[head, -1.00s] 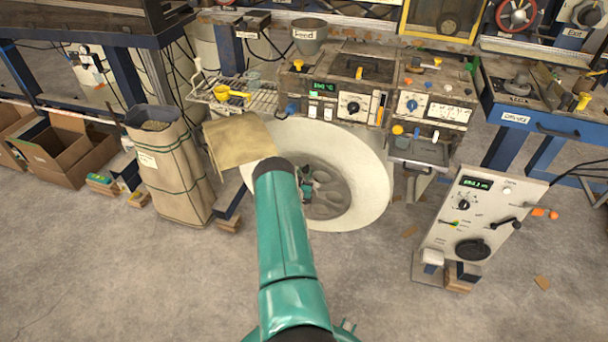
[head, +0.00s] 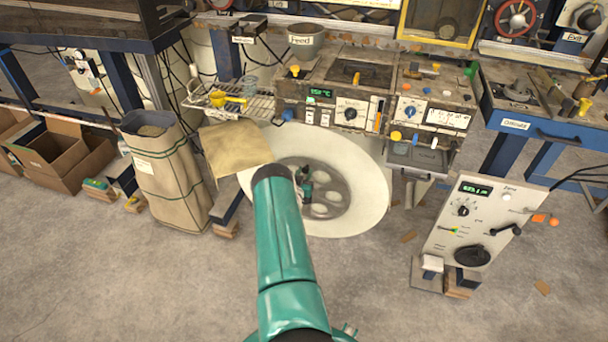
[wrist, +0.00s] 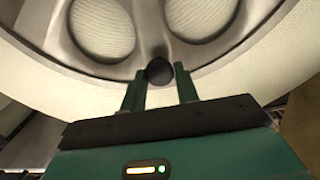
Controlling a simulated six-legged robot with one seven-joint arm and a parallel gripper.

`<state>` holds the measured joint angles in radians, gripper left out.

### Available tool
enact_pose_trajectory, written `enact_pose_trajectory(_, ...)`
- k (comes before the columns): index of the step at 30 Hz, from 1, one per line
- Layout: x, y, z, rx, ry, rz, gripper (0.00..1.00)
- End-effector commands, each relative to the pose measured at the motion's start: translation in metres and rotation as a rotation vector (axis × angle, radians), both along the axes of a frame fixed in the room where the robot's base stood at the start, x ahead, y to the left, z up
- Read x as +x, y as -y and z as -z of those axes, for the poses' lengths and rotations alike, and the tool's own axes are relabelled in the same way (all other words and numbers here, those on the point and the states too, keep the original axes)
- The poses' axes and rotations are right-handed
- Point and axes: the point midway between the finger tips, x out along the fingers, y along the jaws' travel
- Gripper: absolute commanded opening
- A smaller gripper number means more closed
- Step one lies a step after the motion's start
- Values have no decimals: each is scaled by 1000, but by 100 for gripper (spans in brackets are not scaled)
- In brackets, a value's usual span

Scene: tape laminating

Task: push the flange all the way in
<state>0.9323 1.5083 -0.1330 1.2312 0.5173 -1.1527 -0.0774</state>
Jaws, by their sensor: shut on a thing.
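The flange is a grey round plate with several large holes (head: 340,188), set at the middle of a big white roll (head: 372,195) below the machine. In the wrist view the flange (wrist: 60,35) fills the top, with the white roll showing through its holes. In the head view my gripper (head: 306,190) is at the left part of the flange, partly behind my arm. How deep the flange sits is hard to tell.
A brown sheet (head: 236,148) hangs left of the roll. The machine panel (head: 335,105) is just above it. A tan sack (head: 165,170) stands left, and a white control box (head: 475,222) stands right. The floor in front is clear.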

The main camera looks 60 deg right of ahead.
Motion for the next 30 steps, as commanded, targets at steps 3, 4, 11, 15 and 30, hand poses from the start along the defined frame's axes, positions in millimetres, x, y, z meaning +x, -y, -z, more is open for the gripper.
enact_pose_trajectory(3, 0, 1, -3, -4, 2, 0, 40)
enact_pose_trajectory(4, 0, 1, -3, -4, 2, 0, 46)
enact_pose_trajectory(11, 0, 0, -2, -3, 1, 0, 52)
enact_pose_trajectory(15, 0, -3, -2, -2, 0, -1, 52)
enact_pose_trajectory(30, -13, -89, -2, 0, -2, -3, 52)
